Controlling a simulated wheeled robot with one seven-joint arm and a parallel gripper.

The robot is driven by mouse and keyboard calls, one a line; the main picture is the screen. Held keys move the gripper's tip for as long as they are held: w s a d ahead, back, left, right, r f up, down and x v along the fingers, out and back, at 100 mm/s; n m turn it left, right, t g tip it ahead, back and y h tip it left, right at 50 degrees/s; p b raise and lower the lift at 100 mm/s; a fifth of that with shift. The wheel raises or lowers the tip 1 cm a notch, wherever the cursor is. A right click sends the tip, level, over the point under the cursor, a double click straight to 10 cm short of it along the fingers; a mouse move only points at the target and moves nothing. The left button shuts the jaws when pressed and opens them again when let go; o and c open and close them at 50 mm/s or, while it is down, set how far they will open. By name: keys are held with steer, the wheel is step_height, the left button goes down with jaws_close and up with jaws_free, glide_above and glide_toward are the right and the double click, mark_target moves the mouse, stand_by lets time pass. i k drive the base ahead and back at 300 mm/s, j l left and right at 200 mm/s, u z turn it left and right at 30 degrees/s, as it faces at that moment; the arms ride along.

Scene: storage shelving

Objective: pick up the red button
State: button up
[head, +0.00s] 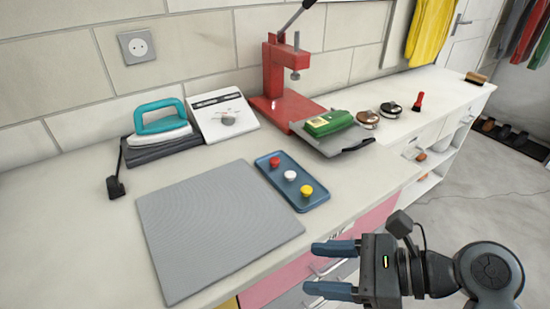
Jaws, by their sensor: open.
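The red button (275,162) is a small round piece at the far end of a blue tray (276,185) on the counter. In the same tray a white button (291,175) lies in the middle and a yellow button (307,190) at the near end. My gripper (332,269) is open and empty, in front of the counter's edge at the lower right. Its two blue fingers point left. It is well apart from the tray and the red button. Nothing hides the red button in the head view.
A grey mat (215,225) lies left of the tray. A red press (280,75) stands behind, with a green box (328,122) on a grey plate (350,140) beside it. A teal iron (162,122) and white device (224,114) stand by the wall. Drawers (278,280) are below the counter.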

mark_target(274, 162)
steer(key=i, duration=0.9)
